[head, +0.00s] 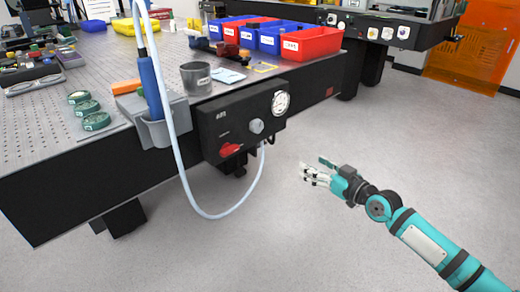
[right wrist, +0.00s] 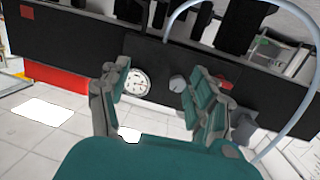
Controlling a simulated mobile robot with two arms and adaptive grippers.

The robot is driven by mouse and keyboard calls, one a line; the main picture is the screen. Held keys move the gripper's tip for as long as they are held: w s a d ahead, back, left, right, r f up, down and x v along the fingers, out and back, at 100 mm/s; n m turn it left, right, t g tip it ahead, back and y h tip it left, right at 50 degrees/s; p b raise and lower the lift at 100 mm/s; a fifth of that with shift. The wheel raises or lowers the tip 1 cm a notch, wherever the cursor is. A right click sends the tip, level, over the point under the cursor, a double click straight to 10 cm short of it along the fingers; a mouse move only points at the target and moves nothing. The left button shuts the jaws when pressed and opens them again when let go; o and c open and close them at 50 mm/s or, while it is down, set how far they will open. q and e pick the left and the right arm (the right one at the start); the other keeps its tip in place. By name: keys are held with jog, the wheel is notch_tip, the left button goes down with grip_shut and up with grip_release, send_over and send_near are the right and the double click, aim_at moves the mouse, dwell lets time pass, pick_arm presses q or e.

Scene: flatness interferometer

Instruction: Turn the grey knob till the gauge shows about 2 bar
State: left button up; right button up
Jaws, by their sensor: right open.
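The grey knob (head: 256,126) sits on the front of a black control box under the table edge, and it also shows in the right wrist view (right wrist: 177,83). The round white gauge (head: 281,103) is just above and right of it; the right wrist view also shows the gauge (right wrist: 136,82). Its reading is too small to tell. My right gripper (head: 312,172) is open and empty, apart from the knob, to its lower right in the head view. In the right wrist view the knob and gauge appear between its spread fingers. My left gripper is not in view.
A red handle (head: 231,150) is on the box (head: 210,122), left of and below the knob. A pale hose (head: 222,216) hangs in a loop below the box. A blue-handled tool (head: 151,88) stands in a grey holder (head: 178,128). The floor around my right arm is clear.

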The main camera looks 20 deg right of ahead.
jog(key=a+r+n+y+b, duration=0.1)
jog(key=a+r+n+y, duration=0.15)
jog(key=a+r, duration=0.3)
send_near(259, 129)
jog(key=shift+m+t, duration=0.35)
jog(key=shift+t, duration=0.05)
jog(key=x, duration=0.9)
jog(key=shift+w+a+f, duration=0.2)
jog(key=shift+w+f, duration=0.15)
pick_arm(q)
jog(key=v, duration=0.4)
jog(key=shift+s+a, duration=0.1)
pick_arm(e)
jog(key=c, duration=1.2)
jog(key=shift+o, duration=0.2)
